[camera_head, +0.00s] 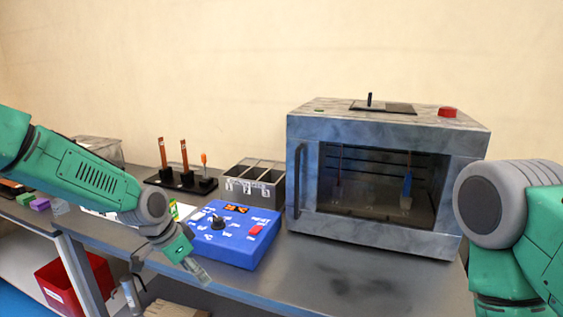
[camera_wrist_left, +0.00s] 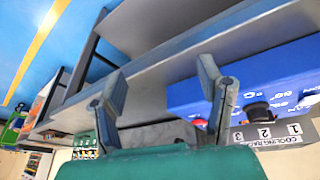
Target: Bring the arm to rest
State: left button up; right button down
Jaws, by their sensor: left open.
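My left arm (camera_head: 85,180) comes in from the left, over the front edge of the workbench. My left gripper (camera_head: 163,281) points down at the bench's front edge, left of the blue control box. In the left wrist view its two fingers (camera_wrist_left: 161,82) are spread apart with nothing between them. My right arm (camera_head: 510,215) shows at the right edge of the head view, and its gripper is out of view.
The blue control box (camera_head: 262,220) with a black knob stands close to my left gripper. A grey oven-like machine (camera_head: 375,228) stands right of it. Behind are a three-part grey bin (camera_head: 262,187) and a black rack (camera_head: 180,183). A red bin (camera_head: 57,288) sits below.

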pick_arm(q)
jog(key=s+f+n+g+b, duration=0.1)
jog(key=s+f+n+b, duration=0.25)
jog(key=s+f, duration=1.6)
jog(key=s+a+f+n+y, duration=0.1)
jog(key=s+a, duration=0.1)
jog(key=s, duration=0.4)
jog(key=s+a+f+n+y+b, duration=0.1)
jog(key=s+a+f+n, duration=0.1)
jog(key=s, duration=0.5)
jog(key=s+a+f+n+y, duration=0.1)
jog(key=s+a, duration=0.3)
jog(key=s, duration=0.3)
jog(key=shift+f+n+g+y+b, duration=0.3)
jog(key=shift+f+n+b, duration=0.05)
jog(key=shift+b, duration=0.05)
